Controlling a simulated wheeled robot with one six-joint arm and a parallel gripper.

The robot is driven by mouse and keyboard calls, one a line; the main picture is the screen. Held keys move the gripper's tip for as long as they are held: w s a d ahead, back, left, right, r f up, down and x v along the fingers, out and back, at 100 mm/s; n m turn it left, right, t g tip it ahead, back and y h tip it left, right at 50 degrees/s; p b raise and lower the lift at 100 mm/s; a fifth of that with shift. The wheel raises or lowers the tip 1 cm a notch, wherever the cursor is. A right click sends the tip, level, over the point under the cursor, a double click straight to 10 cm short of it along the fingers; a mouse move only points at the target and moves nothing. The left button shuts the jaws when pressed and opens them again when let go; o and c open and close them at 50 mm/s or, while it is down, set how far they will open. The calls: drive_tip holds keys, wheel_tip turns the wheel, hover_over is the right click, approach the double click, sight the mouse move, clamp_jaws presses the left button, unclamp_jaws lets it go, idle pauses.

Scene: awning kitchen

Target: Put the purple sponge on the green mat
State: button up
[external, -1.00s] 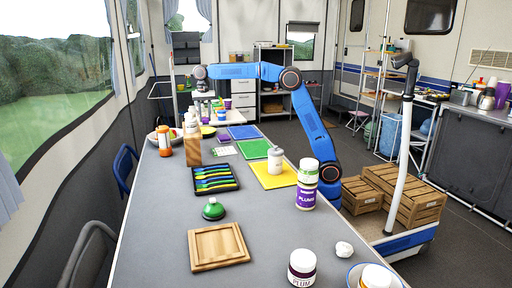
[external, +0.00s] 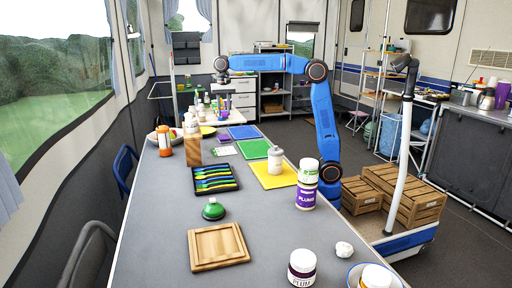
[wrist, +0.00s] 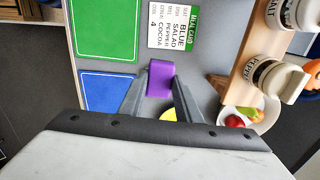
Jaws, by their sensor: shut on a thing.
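The purple sponge (wrist: 160,78) is between the two fingertips of my gripper (wrist: 161,83) in the wrist view. My gripper is shut on it and holds it above the grey counter. The green mat (external: 254,149) lies flat and bare, nearer the camera and right of my gripper. It also shows in the wrist view (wrist: 104,30), up and left of the sponge.
A blue mat (external: 243,132) lies beyond the green one. A yellow mat (external: 267,181) in front bears a white bottle (external: 275,160). A meal card (wrist: 173,24) lies beside the green mat. A wooden rack with shakers (wrist: 252,68) and a fruit bowl (wrist: 262,112) stand on the right in the wrist view.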

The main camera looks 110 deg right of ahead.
drive_tip(key=s+a+f, duration=0.3)
drive_tip(key=s+a, duration=0.2)
drive_tip(key=s, duration=0.3)
drive_tip(key=s+a+f, duration=0.3)
drive_tip(key=s+a, duration=0.2)
drive_tip(key=s, duration=0.3)
hover_over(257, 148)
drive_tip(key=shift+w+a+f, duration=0.1)
drive_tip(key=shift+f, duration=2.5)
drive_tip(key=shift+w+a+f, duration=0.1)
drive_tip(key=shift+f, duration=2.45)
drive_tip(key=shift+f, duration=0.15)
drive_tip(key=o, duration=1)
